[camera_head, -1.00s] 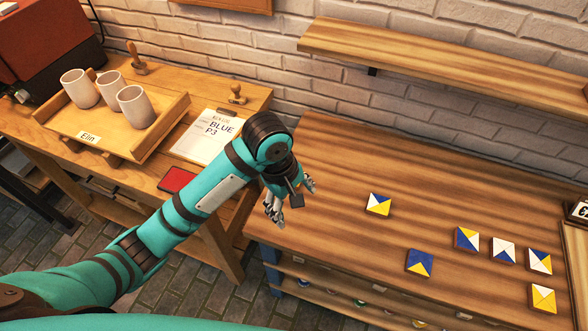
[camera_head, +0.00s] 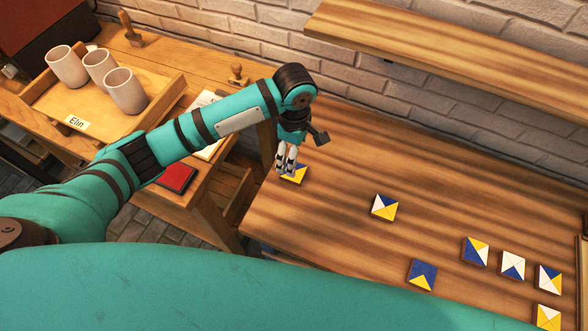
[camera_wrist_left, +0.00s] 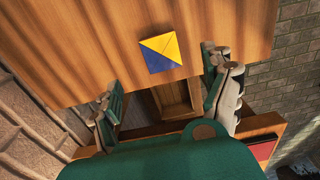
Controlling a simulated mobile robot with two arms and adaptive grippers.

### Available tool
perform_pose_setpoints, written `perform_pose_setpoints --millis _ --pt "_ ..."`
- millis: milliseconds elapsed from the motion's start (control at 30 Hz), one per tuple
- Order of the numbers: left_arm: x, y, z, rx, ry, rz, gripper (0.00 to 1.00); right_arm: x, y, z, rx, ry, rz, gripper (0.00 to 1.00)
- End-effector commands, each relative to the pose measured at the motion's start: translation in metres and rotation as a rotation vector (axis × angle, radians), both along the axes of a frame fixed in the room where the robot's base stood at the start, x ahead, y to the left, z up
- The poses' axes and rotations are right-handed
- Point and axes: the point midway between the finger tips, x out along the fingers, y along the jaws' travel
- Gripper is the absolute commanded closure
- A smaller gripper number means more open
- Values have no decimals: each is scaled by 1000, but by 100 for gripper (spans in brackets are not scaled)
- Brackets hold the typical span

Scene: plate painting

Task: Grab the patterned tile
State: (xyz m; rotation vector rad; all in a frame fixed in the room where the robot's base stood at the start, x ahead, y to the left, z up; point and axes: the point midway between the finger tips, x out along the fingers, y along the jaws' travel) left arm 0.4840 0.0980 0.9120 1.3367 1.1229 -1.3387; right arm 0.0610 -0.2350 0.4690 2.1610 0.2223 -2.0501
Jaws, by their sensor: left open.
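A patterned tile (camera_head: 297,174) in blue and yellow lies near the left edge of the wooden table, partly hidden by my left gripper (camera_head: 286,160) in the head view. In the left wrist view this tile (camera_wrist_left: 160,53) shows whole, with diagonal blue, yellow and orange-yellow sections. My left gripper (camera_wrist_left: 163,75) is open there, with one finger on each side and the tile beyond the gap between them. Nothing is held. I cannot tell the exact height of the fingers above the table. My right gripper is not in view.
Several other patterned tiles lie on the table, the nearest being a white, blue and yellow one (camera_head: 384,207). A tray (camera_head: 158,106) with three cups and a red pad (camera_head: 177,178) are on the left bench. A shelf (camera_head: 440,55) hangs above the table.

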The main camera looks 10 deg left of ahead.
Motion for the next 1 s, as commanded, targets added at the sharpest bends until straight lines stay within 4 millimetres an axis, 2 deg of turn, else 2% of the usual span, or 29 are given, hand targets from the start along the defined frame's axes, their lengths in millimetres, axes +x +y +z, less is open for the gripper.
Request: perform_pose_setpoints --millis 100,200,300,533,700,933,1000 --pt "-1 0 -19 0 2 1 17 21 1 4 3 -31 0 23" --pt "0 0 -29 0 1 0 17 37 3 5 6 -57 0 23" --pt "-1 0 -33 0 0 -1 17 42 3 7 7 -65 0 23" --pt "-3 2 -63 2 2 -1 17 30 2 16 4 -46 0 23" --pt "-2 1 -81 0 -1 -2 17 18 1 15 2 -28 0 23" --pt "-2 1 -84 0 -2 -2 17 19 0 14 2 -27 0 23" --pt "-2 1 -84 0 -2 -2 24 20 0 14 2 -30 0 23"
